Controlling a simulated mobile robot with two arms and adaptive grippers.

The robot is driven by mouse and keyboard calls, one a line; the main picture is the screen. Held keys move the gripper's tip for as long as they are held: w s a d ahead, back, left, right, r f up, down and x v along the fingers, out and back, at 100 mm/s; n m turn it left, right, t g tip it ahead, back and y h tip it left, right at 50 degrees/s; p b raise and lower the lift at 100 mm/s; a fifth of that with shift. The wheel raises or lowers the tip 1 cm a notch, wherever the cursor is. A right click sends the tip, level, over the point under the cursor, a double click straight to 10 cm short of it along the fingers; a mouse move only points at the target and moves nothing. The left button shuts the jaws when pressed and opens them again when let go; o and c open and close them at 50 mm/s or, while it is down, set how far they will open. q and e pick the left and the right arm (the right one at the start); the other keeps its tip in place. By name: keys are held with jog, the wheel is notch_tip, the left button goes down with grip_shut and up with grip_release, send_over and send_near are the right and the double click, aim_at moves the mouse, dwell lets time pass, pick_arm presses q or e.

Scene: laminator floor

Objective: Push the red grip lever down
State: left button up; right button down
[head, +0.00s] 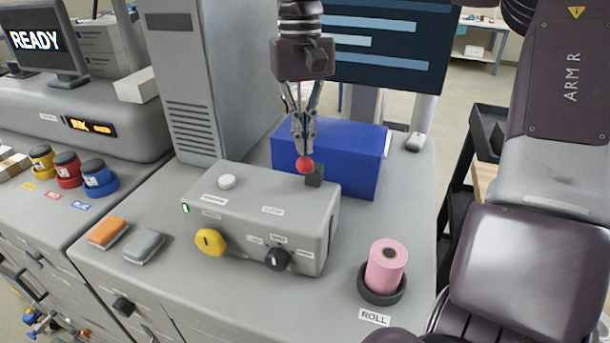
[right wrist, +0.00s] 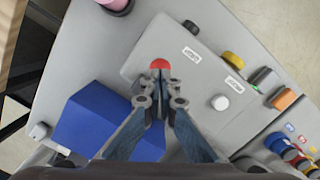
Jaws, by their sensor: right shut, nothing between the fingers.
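The red grip lever's round knob (head: 305,164) shows at the back right of the grey laminator box (head: 230,204), beside a small dark block (head: 315,176). My right gripper (head: 303,150) points down with its closed fingertips at the top of the red knob. In the right wrist view the red knob (right wrist: 160,64) lies just beyond the fingertips (right wrist: 160,78), which partly cover it. The fingers hold nothing. Whether they touch the knob cannot be told. The lever's stem is hidden. My left gripper is not in view.
A blue box (head: 350,160) stands close behind the laminator. A pink roll (head: 386,266) sits in a dark holder at the right. A yellow knob (head: 210,242), a black knob (head: 277,259) and a white button (head: 227,182) are on the laminator. Orange and grey blocks lie left.

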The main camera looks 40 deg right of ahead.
jog(key=shift+f+b, duration=0.45)
jog(key=shift+f, duration=0.45)
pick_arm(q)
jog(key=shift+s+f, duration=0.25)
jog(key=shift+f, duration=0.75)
pick_arm(e)
jog(key=shift+a, duration=0.1)
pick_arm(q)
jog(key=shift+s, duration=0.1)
pick_arm(e)
jog(key=shift+f, duration=0.1)
